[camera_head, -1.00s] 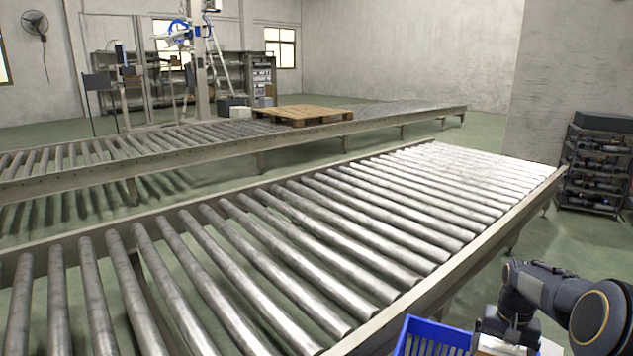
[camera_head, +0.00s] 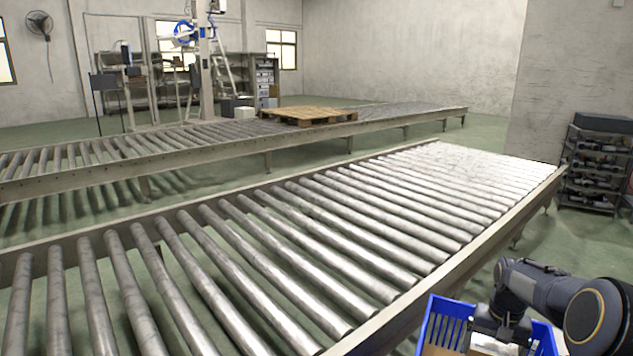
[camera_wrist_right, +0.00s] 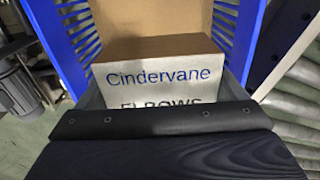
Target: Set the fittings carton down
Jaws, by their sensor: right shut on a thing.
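The fittings carton (camera_wrist_right: 150,75) is a brown box with a white label reading "Cindervane" and, partly cut off, "ELBOWS". It fills the middle of the right wrist view. My right gripper (camera_head: 500,335) is shut on it, with grey jaws at both sides of the box. Gripper and carton are at a blue slatted crate (camera_head: 444,325), whose walls flank the carton in the wrist view (camera_wrist_right: 68,45). The carton's underside is hidden, so I cannot tell if it touches the crate floor. My left gripper is out of view.
A bare roller conveyor (camera_head: 300,235) runs beside the crate, its near rail (camera_head: 460,260) just left of it. A second conveyor behind bears a wooden pallet (camera_head: 308,116). A dark shelf rack (camera_head: 597,165) stands at the right. More brown cardboard (camera_wrist_right: 185,15) shows beyond the carton.

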